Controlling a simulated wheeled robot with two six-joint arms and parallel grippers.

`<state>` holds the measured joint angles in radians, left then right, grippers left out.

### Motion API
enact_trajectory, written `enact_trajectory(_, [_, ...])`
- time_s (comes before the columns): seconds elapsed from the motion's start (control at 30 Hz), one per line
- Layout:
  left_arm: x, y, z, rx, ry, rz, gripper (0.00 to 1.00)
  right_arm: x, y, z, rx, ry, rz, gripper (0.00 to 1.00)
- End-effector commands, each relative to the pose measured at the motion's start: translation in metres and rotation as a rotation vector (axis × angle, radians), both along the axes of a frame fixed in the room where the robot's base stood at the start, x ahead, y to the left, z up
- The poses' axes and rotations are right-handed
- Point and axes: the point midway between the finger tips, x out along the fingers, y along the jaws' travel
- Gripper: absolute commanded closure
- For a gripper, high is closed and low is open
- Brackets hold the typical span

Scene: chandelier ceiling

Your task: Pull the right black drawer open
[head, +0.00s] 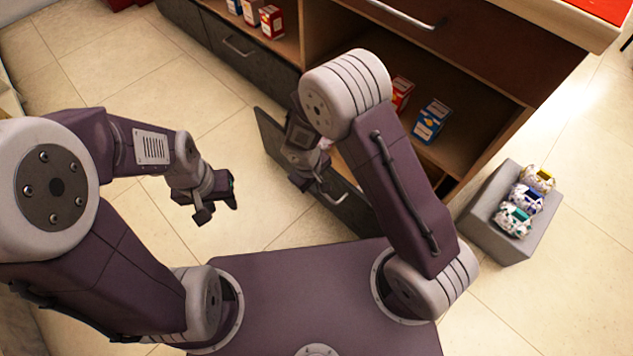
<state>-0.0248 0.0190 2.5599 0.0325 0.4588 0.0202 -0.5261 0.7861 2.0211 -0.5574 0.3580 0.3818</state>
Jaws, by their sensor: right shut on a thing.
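The right black drawer (352,212) stands out from the wooden cabinet, with a strip of its pale inside showing behind its dark front. Its metal handle (338,197) is partly hidden by my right gripper. My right gripper (318,183) reaches down over the drawer front and is shut on the handle. My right arm hides part of the drawer and its opening. My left gripper (218,208) hangs empty over the floor to the left of the drawer, with its fingers apart. It touches nothing.
Another black drawer (220,40) with a handle is closed at the upper left. Small boxes (432,120) stand on the cabinet shelves. A grey block (500,228) at the right carries several small patterned objects (527,197). Tiled floor is clear left of the drawer.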

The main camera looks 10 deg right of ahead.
Motion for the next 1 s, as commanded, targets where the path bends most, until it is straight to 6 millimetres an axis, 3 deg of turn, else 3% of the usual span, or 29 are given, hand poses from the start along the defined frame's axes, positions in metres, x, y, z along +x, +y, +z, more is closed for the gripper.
enact_trajectory(0.2, [0.0,0.0,0.0,0.0,0.0,0.0,0.64,0.0,0.0,0.0,0.0,0.0,0.0,1.0])
enact_trajectory(0.3, [0.0,0.0,0.0,0.0,0.0,0.0,0.64,0.0,0.0,0.0,0.0,0.0,0.0,0.68])
enact_trajectory(0.67, [0.0,0.0,0.003,0.0,0.0,0.0,0.64,0.0,0.0,0.003,0.001,-0.001,0.0,0.68])
enact_trajectory(0.77, [0.0,0.0,0.012,0.0,0.0,0.0,0.64,-0.001,0.002,0.015,0.001,-0.001,0.0,0.68])
enact_trajectory(1.0, [0.0,0.0,0.053,0.0,0.0,0.0,0.64,-0.007,0.009,0.068,0.001,-0.001,0.001,0.68])
